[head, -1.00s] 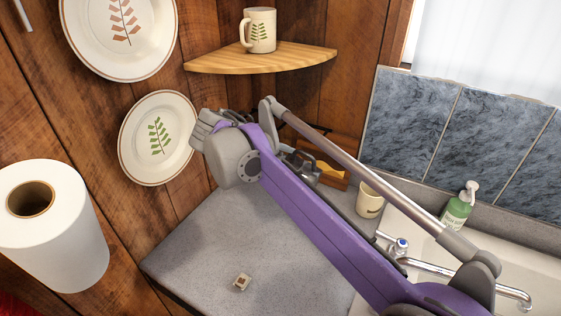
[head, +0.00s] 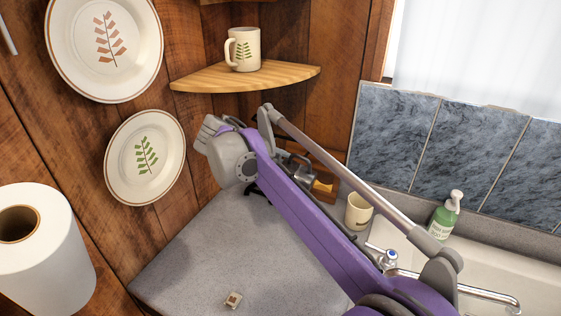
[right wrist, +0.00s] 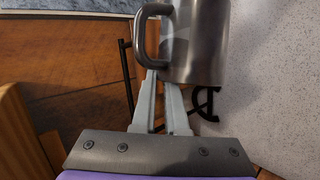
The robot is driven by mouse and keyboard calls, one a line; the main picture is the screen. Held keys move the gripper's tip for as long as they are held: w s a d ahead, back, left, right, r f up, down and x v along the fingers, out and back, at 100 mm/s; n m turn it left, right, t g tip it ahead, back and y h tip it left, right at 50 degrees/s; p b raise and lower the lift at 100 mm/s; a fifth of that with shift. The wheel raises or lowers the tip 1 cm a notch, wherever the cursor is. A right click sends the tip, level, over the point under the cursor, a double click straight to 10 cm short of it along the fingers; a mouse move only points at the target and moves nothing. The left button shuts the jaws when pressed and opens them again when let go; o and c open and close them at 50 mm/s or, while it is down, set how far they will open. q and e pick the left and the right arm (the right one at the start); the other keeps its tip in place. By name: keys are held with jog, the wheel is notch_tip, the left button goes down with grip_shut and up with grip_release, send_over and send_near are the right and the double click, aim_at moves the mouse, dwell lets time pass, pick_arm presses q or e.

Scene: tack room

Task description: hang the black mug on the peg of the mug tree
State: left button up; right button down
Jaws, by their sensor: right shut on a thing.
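The black mug (right wrist: 196,45) shows in the right wrist view as a dark, shiny metal mug with its handle on the left. My right gripper (right wrist: 162,80) is shut on it near the lower end of the handle. The mug tree shows in part behind: a thin black bar (right wrist: 127,75) left of the mug and a black curved piece (right wrist: 209,104) to its right. In the head view my purple right arm hides most of the tree, leaving a black foot (head: 257,191) on the counter. A dark metallic shape shows past the arm. My left gripper is out of view.
A wooden corner shelf (head: 245,80) with a cream mug (head: 243,50) is above the counter (head: 215,250). A cream cup (head: 358,212) and soap bottle (head: 445,215) stand by the sink. A paper roll (head: 45,255) and small block (head: 233,300) are nearer.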

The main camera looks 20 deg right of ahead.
jog(key=w+d, duration=0.1)
jog(key=d, duration=0.1)
jog(key=w+d, duration=0.2)
jog(key=shift+w+f, duration=0.15)
jog(key=shift+f, duration=0.25)
dwell(0.4)
dwell(0.5)
jog(key=c, duration=0.9)
grip_release()
jog(key=shift+o, duration=0.2)
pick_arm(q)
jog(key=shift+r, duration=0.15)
pick_arm(e)
jog(key=shift+a+r, duration=0.1)
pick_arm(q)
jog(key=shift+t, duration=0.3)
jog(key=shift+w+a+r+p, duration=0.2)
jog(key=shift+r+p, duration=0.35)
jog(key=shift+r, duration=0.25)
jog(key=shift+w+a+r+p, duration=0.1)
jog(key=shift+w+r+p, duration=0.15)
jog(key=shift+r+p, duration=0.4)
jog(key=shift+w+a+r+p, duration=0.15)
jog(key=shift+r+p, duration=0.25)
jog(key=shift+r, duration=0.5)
pick_arm(e)
jog(key=v, duration=1)
jog(key=shift+s+r, duration=0.15)
jog(key=shift+s, duration=0.3)
